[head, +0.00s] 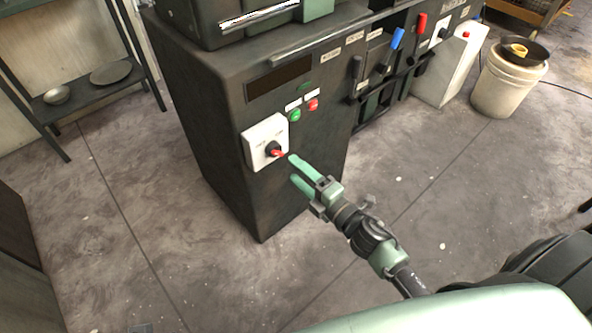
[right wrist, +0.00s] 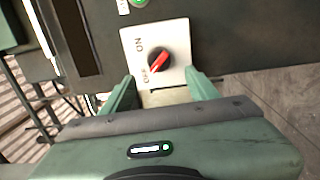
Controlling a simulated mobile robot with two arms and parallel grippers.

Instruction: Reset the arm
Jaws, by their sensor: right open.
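My right gripper (head: 292,168) is in front of the dark machine (head: 225,130), with its green fingers pointing at the machine's front. It is open and empty. In the right wrist view the two fingers (right wrist: 160,88) are apart, below and to either side of a red-and-black rotary knob (right wrist: 157,62). The knob sits on a white switch plate (right wrist: 183,35) marked ON and OFF, and its red pointer is turned at a slant. The knob (head: 274,149) and plate (head: 257,135) also show in the head view. My left gripper is not in view.
Green (head: 295,115) and red (head: 313,105) buttons sit above the switch. Levers with blue (head: 397,38) and red handles are further right. A white bucket (head: 508,85) stands at the right. A shelf (head: 85,95) with two bowls is at the left.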

